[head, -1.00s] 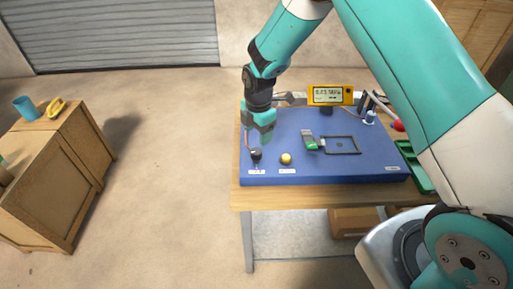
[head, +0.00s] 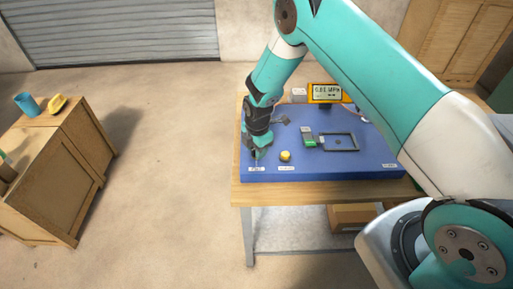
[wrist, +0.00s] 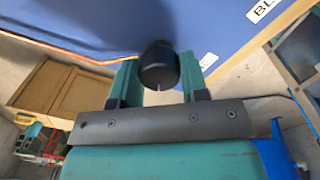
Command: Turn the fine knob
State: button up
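A round black knob (wrist: 159,68) with a white pointer line on its face shows in the wrist view, on the blue panel. My gripper (wrist: 159,78) has one teal finger on each side of the knob, with little or no gap visible. I cannot tell whether the fingers press on it. In the head view my gripper (head: 256,153) is at the panel's front left corner and mostly hides the knob. A yellow knob (head: 285,156) stands to its right, apart from my gripper. The labels in front of both knobs are too small to read in the head view.
The blue panel (head: 340,170) lies on a wooden table (head: 300,191). It also bears a yellow gauge with a display (head: 326,92), a green and grey part (head: 309,138) and a dark rectangular frame (head: 339,142). A wooden cabinet (head: 60,165) stands apart at the left.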

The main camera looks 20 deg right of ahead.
jog(key=shift+c, duration=1.1)
jog(key=shift+m, duration=0.3)
